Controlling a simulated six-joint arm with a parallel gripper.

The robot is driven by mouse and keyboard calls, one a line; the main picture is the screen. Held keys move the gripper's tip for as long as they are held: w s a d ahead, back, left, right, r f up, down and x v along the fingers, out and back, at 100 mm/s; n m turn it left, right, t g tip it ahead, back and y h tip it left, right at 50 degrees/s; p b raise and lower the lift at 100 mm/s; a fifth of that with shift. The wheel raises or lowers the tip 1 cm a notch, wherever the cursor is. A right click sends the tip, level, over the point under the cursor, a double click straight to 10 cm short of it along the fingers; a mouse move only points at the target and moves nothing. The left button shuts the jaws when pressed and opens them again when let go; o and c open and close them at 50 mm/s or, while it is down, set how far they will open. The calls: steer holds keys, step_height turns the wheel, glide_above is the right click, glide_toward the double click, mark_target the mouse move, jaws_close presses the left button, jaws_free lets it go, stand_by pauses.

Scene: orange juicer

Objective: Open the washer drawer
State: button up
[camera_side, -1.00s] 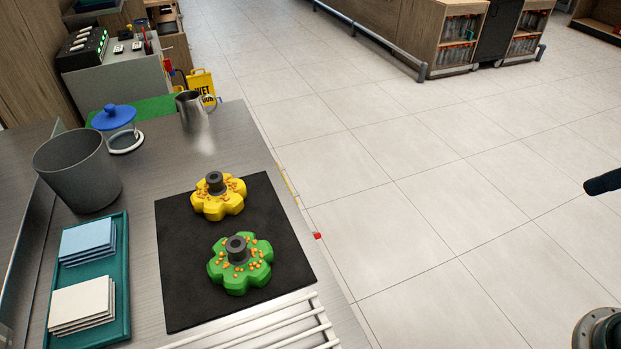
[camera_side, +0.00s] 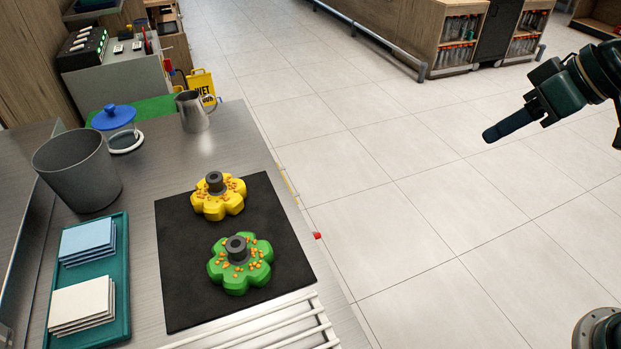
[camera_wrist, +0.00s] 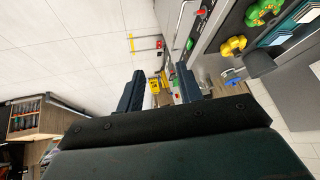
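My gripper (camera_side: 490,134) hangs over the floor at the right of the side view, well away from the counter (camera_side: 225,140). In the wrist view my gripper (camera_wrist: 160,70) has its two dark fingers apart, with nothing between them. The counter's front is mostly hidden in the side view; only a red piece (camera_side: 317,236) shows at its edge. The wrist view shows part of the front from an angle, with a grey bar (camera_wrist: 180,25). I cannot tell for sure which part is the washer drawer.
On the counter are a black mat (camera_side: 180,240) with yellow (camera_side: 222,205) and green (camera_side: 240,278) flower-shaped pieces, a grey bin (camera_side: 78,175), a teal tray (camera_side: 122,300) and a metal jug (camera_side: 192,112). A yellow wet-floor sign (camera_side: 203,85) stands behind. The tiled floor between is clear.

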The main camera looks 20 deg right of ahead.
steer(key=w+a+f+y, duration=0.4)
steer(key=w+a+f, duration=0.2)
steer(key=w+f, duration=0.25)
steer(key=w+a+f+y, duration=0.4)
steer(key=w+a+f, duration=0.3)
steer(key=w, duration=0.3)
step_height(320, 180, down, 24)
steer(key=w+m+t, duration=0.1)
steer(key=m+t, duration=0.5)
steer(key=m, duration=0.4)
steer(key=shift+w+d+r, duration=0.15)
steer(key=shift+w+d, duration=0.1)
steer(key=shift+w, duration=0.05)
steer(key=shift+w+a, duration=0.1)
steer(key=shift+x, duration=6.75)
steer(key=shift+a+r, duration=0.15)
